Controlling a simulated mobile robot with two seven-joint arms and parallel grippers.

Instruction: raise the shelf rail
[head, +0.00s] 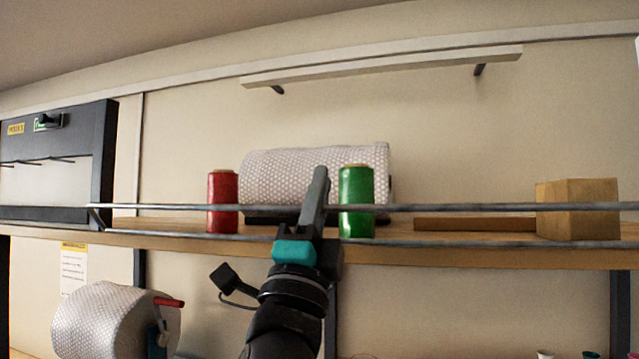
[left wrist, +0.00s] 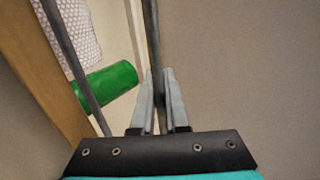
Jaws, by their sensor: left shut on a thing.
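The shelf rail (head: 480,207) is a grey metal bar running along the front of the wooden shelf in the head view. A lower grey bar (head: 480,243) runs along the shelf edge beneath it. My left gripper (head: 318,185) reaches up in front of the shelf, between the red and green spools. In the left wrist view its fingers (left wrist: 158,80) are shut on the upper bar (left wrist: 152,35), one on each side. The lower bar (left wrist: 72,60) passes to the left of the fingers there, apart from them. My right gripper is not in view.
The shelf (head: 400,252) holds a red spool (head: 222,202), a green spool (head: 356,202), a bubble-wrap roll (head: 270,175), a flat brown piece (head: 475,223) and a cardboard box (head: 578,208). Another bubble-wrap roll (head: 105,320) is below. Wall space above the shelf is clear up to a white ledge (head: 385,66).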

